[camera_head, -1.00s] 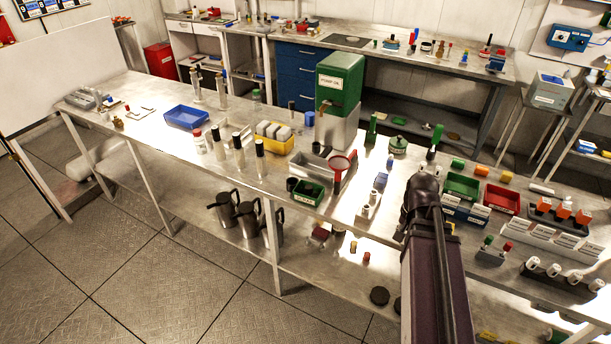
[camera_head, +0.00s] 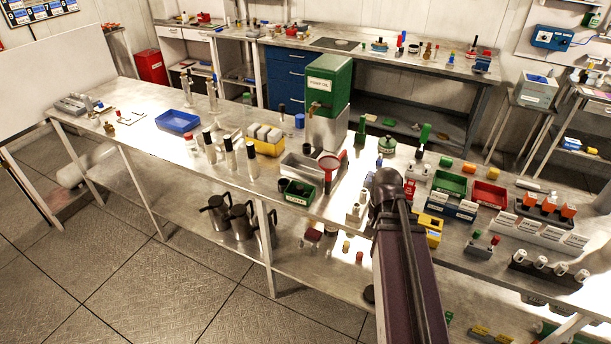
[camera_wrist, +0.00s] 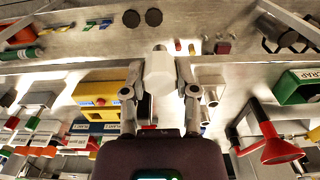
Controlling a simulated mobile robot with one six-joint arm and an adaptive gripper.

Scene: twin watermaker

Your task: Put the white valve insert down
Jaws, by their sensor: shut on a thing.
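The white valve insert (camera_wrist: 159,72) is a pale, faceted piece between the two fingertips of my gripper (camera_wrist: 160,90) in the wrist view. My gripper is shut on it, above the near edge of the bench (camera_wrist: 240,75). In the head view my own arm covers the gripper and the insert. I cannot tell whether the insert touches anything below.
A white holder (camera_head: 355,212) stands left of my arm, with white cylinders beside my gripper (camera_wrist: 210,92). A yellow box (camera_head: 428,230) is right of my arm. The red funnel (camera_wrist: 272,145) and green scrap bin (camera_wrist: 298,88) are close by.

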